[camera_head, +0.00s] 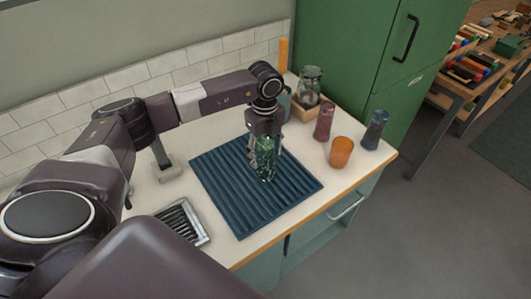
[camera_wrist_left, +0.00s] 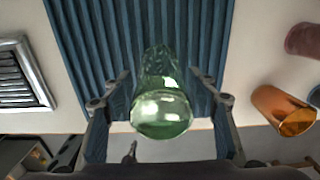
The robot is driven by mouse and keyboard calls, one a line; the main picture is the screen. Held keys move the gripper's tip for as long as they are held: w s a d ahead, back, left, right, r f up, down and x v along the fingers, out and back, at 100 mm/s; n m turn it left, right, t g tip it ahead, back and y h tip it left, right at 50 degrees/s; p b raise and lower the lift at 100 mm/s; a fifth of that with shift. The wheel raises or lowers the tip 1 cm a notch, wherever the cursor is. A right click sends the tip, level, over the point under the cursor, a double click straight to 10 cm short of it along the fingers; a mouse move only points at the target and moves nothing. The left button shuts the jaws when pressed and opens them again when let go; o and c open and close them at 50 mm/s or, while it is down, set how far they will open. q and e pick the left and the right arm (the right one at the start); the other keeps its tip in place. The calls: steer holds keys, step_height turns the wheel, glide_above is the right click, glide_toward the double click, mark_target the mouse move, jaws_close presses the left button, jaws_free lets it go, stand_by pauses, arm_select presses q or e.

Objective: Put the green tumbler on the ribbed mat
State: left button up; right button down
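The green tumbler (camera_head: 265,158) is ribbed, clear glass and stands upright on the blue ribbed mat (camera_head: 225,205), towards the mat's back right part. My left gripper (camera_head: 264,148) reaches down from above around the tumbler. In the left wrist view the tumbler (camera_wrist_left: 161,105) sits between the two fingers (camera_wrist_left: 160,82), with a visible gap on each side, so the gripper looks open. The mat (camera_wrist_left: 90,40) lies behind it there. The tumbler's base is partly hard to see. My right gripper is not in view.
An orange tumbler (camera_head: 341,152), a reddish tumbler (camera_head: 324,121) and a blue-grey tumbler (camera_head: 375,130) stand right of the mat. A glass jar (camera_head: 310,82) stands behind them. A metal grated tray (camera_head: 204,238) lies front left. The mat's front part is clear.

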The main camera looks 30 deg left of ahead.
arm_select(q)
steer(key=shift+r, duration=0.3)
steer(key=shift+w+r, duration=0.1)
steer(key=shift+r, duration=0.2)
step_height(320, 180, up, 11)
steer(key=shift+r+b, duration=0.1)
steer(key=shift+b, duration=0.95)
steer(key=shift+s, duration=0.2)
